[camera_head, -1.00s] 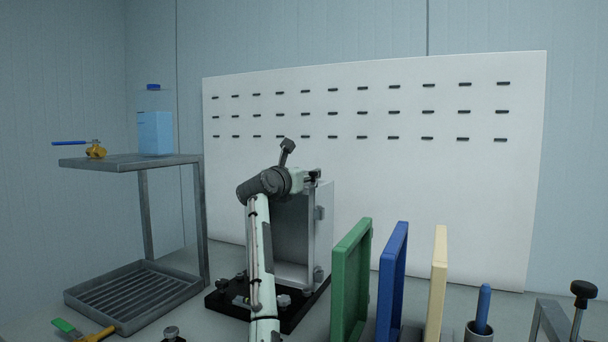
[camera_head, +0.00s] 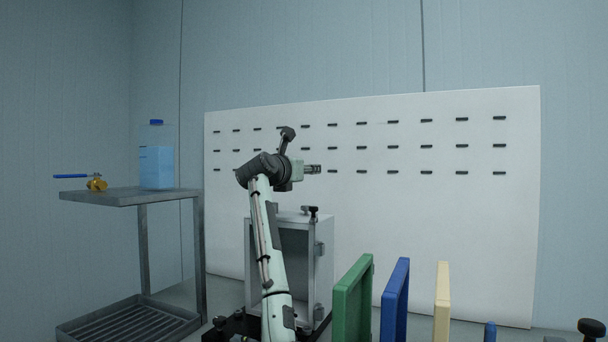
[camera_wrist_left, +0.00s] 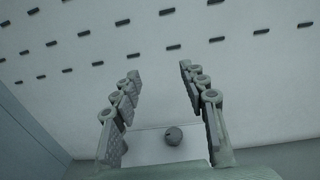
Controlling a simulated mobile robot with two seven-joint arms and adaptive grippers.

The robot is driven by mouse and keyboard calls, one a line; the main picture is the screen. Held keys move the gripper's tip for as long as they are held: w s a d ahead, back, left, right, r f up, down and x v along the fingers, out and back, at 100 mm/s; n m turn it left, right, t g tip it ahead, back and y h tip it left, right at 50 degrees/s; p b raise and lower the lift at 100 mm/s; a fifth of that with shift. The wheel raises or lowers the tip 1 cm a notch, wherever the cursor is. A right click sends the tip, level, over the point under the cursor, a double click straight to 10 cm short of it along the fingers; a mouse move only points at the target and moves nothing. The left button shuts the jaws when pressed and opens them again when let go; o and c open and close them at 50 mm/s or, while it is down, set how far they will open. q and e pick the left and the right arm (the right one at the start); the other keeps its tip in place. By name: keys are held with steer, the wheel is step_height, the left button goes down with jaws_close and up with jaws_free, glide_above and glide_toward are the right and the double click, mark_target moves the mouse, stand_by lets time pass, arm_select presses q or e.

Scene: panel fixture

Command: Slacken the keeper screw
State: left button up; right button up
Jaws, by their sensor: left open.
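The keeper screw (camera_head: 312,212) is a dark knob standing on the top of the grey box (camera_head: 268,217), near its right front corner. It also shows as a round dark knob in the left wrist view (camera_wrist_left: 173,136), on the pale box top. My left gripper (camera_head: 314,169) is above the box, pointing right, with clear space between it and the screw. In the left wrist view its two fingers (camera_wrist_left: 160,72) are spread apart with nothing between them. My right gripper is in neither view.
Green (camera_head: 352,305), blue (camera_head: 394,302) and cream (camera_head: 441,303) panels stand upright right of the box. A shelf rack (camera_head: 128,196) at left carries a blue bottle (camera_head: 156,166) and a brass valve (camera_head: 97,184). A white slotted board (camera_head: 440,230) stands behind.

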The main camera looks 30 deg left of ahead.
arm_select(q)
step_height(320, 180, up, 5)
steer(key=m, duration=0.6)
glide_above(302, 217)
steer(key=s+a, duration=0.1)
steer(key=s+d+r+m, duration=0.1)
steer(key=s+r+m, duration=0.15)
steer(key=m, duration=0.75)
step_height(302, 217, down, 14)
steer(key=s+m+g+b, duration=0.1)
steer(key=m+g, duration=0.1)
steer(key=m, duration=0.8)
steer(key=s+r+m+g, duration=0.1)
steer(key=s+m+g, duration=0.15)
steer(key=m, duration=0.75)
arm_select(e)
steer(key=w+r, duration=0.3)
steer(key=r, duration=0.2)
arm_select(q)
steer(key=shift+h, duration=0.4)
steer(key=p+x, duration=0.1)
steer(key=x, duration=0.7)
steer(key=shift+d+f, duration=0.15)
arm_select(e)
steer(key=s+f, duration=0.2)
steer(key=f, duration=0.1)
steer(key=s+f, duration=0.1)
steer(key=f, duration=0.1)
